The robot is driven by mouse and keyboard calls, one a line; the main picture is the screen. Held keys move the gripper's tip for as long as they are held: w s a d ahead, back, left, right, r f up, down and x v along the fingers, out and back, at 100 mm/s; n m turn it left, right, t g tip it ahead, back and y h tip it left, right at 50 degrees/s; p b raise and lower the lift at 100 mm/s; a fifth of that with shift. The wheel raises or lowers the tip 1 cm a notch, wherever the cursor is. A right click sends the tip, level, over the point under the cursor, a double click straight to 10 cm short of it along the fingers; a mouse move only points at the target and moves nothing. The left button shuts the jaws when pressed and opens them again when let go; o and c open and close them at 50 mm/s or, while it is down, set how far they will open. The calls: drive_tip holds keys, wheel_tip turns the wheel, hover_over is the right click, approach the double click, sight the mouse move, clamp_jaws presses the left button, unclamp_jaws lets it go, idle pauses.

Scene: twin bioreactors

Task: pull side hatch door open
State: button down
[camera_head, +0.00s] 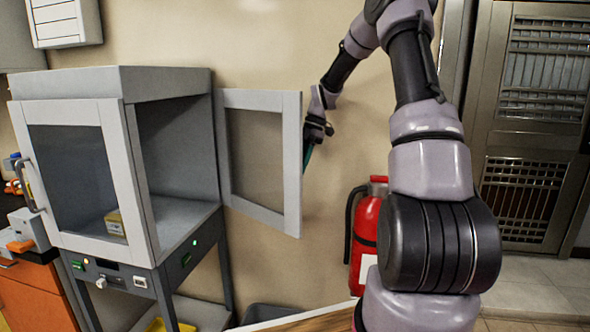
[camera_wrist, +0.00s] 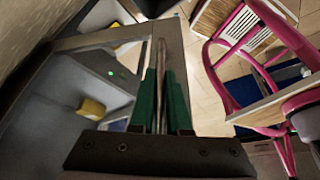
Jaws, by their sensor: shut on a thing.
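The side hatch door (camera_head: 291,170) has a pale grey frame around a see-through pane. It stands swung wide from the right side of the grey cabinet (camera_head: 170,262), leaving the side opening clear. My gripper (camera_head: 308,152) is at the door's outer edge, partly hidden behind it in the head view. In the wrist view my green gripper fingers (camera_wrist: 160,88) are shut on the door's thin metal handle (camera_wrist: 161,55). The door frame (camera_wrist: 85,41) also shows there. The handle is hidden in the head view.
The cabinet's front door (camera_head: 82,112) is closed. A yellow box (camera_head: 115,223) lies inside. A red fire extinguisher (camera_head: 368,235) stands by the wall, right of the hatch door and close to my arm. A pink chair (camera_wrist: 222,78) shows in the wrist view.

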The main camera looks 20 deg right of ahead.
drive_tip(key=shift+w+d, duration=0.65)
drive_tip(key=c, duration=0.9)
unclamp_jaws()
wheel_tip(320, 180, up, 10)
